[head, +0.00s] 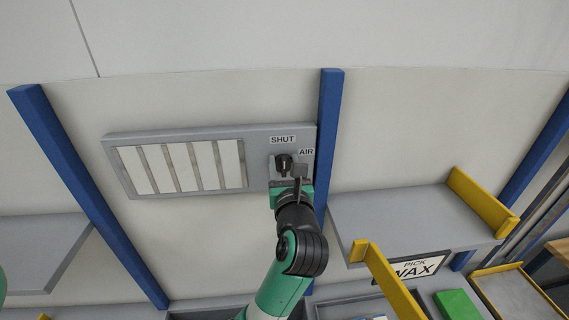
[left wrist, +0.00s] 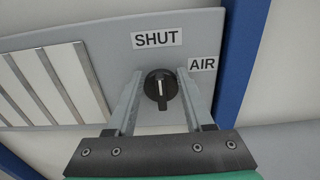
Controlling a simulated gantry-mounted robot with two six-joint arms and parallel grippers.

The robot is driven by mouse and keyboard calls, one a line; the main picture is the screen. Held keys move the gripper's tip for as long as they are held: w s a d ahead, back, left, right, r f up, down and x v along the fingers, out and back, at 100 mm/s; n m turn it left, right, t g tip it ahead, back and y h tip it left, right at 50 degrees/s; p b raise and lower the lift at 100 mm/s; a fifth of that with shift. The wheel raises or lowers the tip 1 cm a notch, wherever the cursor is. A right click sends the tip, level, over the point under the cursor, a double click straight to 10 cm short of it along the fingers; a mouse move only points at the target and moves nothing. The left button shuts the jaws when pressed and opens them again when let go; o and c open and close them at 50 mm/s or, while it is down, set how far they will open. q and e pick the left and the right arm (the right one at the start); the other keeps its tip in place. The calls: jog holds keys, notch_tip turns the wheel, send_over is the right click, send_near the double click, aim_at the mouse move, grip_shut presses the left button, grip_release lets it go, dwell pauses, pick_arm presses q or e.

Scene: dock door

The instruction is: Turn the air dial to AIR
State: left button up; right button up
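The air dial (left wrist: 160,86) is a round black knob with a white pointer line on the grey vent panel (left wrist: 100,50). The pointer stands nearly upright, towards the SHUT label (left wrist: 157,38). The AIR label (left wrist: 202,64) is up and to the right of the dial. My left gripper (left wrist: 158,92) is open, with one finger on each side of the dial; I see gaps between the fingers and the knob. In the head view the dial (head: 283,162) shows just above my left gripper (head: 291,176), partly hidden by it. My right gripper is not in view.
A slatted vent (head: 180,167) is left of the dial. Blue posts (head: 329,130) flank the panel. A grey shelf (head: 420,218) with yellow end guards is at the right, above a WAX sign (head: 415,268) and a green box (head: 457,303).

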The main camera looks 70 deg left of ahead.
pick_arm(q)
grip_shut()
jog(key=shift+s+f+n+b, duration=0.15)
jog(key=shift+n+b, duration=0.6)
jog(key=shift+n, duration=0.2)
jog(key=shift+s+f+n+b, duration=0.1)
jog(key=shift+s+n+b, duration=0.05)
jog(key=shift+n+b, duration=0.7)
jog(key=n+b, duration=0.2)
jog(key=n, duration=0.1)
jog(key=n+b, duration=0.1)
jog(key=shift+s+a+f+n+b, duration=0.15)
jog(key=shift+s+f+n+b, duration=0.15)
jog(key=shift+n+b, duration=0.1)
jog(key=shift+s+a+f+n+b, duration=0.1)
jog(key=shift+f+n+b, duration=0.1)
jog(key=shift+n+b, duration=1.35)
jog(key=shift+s+d+f+n+b, duration=0.1)
jog(key=shift+f+n+b, duration=0.05)
jog(key=shift+n+b, duration=1.35)
jog(key=shift+s+a+f+n+b, duration=0.1)
jog(key=shift+f+n+b, duration=0.1)
jog(key=shift+n+b, duration=1.3)
jog(key=shift+n, duration=0.35)
